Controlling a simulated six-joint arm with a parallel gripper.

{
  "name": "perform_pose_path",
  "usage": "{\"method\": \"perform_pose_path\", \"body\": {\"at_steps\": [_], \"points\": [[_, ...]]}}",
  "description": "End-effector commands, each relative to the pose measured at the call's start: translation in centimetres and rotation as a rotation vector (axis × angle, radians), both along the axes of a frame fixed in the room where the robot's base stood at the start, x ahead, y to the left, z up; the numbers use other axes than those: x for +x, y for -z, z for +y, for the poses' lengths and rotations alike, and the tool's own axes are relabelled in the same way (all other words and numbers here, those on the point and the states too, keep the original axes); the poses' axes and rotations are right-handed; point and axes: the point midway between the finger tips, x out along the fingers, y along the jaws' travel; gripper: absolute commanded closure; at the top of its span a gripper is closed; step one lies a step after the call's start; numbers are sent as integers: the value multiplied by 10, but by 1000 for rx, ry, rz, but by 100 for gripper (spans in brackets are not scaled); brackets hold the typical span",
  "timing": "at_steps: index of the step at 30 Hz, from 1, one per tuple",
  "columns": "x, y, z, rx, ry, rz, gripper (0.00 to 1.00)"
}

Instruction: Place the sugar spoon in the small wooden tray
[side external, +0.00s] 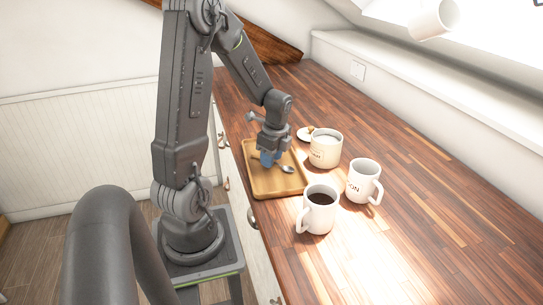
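The sugar spoon (287,169) is a small metal spoon, seen over the floor of the small wooden tray (276,189). Its bowl points right, and part of its handle is hidden behind my gripper. I cannot tell whether it rests on the tray or is held just above it. My gripper (267,161) points down over the tray, its blue fingertips at the spoon's handle. The gap between the fingers does not show, so I cannot tell whether they are closed on the handle.
A sugar pot (325,149) stands right of the tray, with a lid (306,133) behind it. A white mug (362,181) and a mug of dark coffee (320,212) stand nearer. The wooden counter (430,215) is clear at right. A wall (400,85) runs along its back.

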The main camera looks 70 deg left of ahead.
Motion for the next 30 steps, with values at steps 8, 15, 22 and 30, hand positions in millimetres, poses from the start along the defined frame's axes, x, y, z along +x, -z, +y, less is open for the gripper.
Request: {"method": "perform_pose_path", "body": {"at_steps": [8,15,22,30], "points": [[2,-24,-2,3,1,-4,63],[7,-75,-7,5,1,-6,63],[10,-111,-11,2,2,-3,63],[16,-133,-38,28,-59,-57,63]]}}
